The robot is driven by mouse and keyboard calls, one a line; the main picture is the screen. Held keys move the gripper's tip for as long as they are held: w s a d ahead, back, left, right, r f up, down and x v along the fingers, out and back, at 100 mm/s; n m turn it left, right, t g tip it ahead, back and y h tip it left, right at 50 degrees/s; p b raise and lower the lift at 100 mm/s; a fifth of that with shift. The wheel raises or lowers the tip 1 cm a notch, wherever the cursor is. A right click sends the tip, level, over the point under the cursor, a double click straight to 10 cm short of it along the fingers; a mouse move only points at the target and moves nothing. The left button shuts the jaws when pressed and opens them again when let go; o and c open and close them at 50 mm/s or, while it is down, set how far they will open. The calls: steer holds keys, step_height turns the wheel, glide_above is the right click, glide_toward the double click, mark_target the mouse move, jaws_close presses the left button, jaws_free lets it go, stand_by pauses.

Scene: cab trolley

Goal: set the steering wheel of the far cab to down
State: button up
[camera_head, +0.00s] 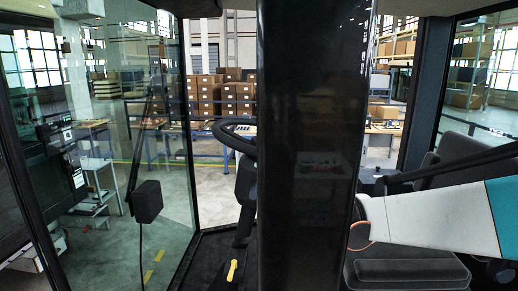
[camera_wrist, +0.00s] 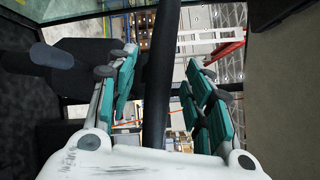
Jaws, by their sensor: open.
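The steering wheel (camera_head: 235,136) shows left of centre in the head view as a dark, tilted rim on a dark steering column (camera_head: 245,185). Its right part is hidden behind a dark upright. In the wrist view my gripper (camera_wrist: 160,62) is open, with its teal-padded fingers spread. A dark, slightly curved bar (camera_wrist: 160,85), which looks like the wheel's rim, runs between the fingers with gaps on both sides. I cannot tell how far it is from the palm. In the head view my gripper is hidden; my white and teal arm comes in from the right.
A dark seat (camera_head: 408,270) lies below my arm. A yellow-handled lever (camera_head: 232,270) stands on the cab floor. A black box (camera_head: 147,201) hangs by the glass at left. In the wrist view a grey-tipped lever (camera_wrist: 52,56) is left of the fingers.

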steer(key=p+x, duration=0.1)
steer(key=x, duration=0.7)
steer(key=shift+c, duration=0.2)
